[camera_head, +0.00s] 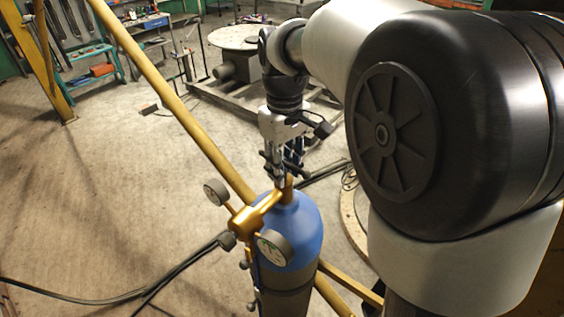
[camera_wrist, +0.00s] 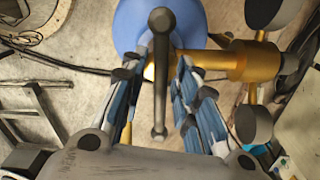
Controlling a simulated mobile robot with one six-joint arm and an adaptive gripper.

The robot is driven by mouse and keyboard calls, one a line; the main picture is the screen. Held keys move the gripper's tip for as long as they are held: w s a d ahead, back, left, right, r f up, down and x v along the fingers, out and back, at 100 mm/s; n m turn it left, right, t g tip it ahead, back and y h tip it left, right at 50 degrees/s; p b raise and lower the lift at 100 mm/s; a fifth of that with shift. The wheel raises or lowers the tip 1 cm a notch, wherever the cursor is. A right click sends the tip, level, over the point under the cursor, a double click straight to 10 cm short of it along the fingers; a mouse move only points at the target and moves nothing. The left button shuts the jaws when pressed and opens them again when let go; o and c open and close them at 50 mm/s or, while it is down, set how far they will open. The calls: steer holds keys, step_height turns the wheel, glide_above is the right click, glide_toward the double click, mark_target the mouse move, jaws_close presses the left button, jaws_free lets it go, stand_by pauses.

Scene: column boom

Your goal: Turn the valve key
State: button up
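The valve key is a dark grey bar with rounded ends (camera_wrist: 160,85). It runs up and down the wrist view, between my two fingers. It sits above the brass valve (camera_wrist: 235,62) on top of the blue gas cylinder (camera_wrist: 195,18). In the head view the cylinder (camera_head: 305,228) stands upright, and my gripper (camera_head: 283,172) points down just above its brass valve (camera_head: 255,212). The key cannot be made out clearly there. In the wrist view my gripper (camera_wrist: 168,65) is open, with a finger on each side of the key and gaps showing.
Two round gauges (camera_head: 274,248) (camera_head: 216,192) stick out from the valve. Black hoses (camera_head: 180,268) run left across the floor. A yellow slanted pole (camera_head: 165,90) passes behind the cylinder. A round metal table (camera_head: 240,37) stands behind. The floor at left is mostly clear.

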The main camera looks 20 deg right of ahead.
steer(key=shift+o, duration=0.5)
step_height(320, 180, up, 12)
stand_by(0.3)
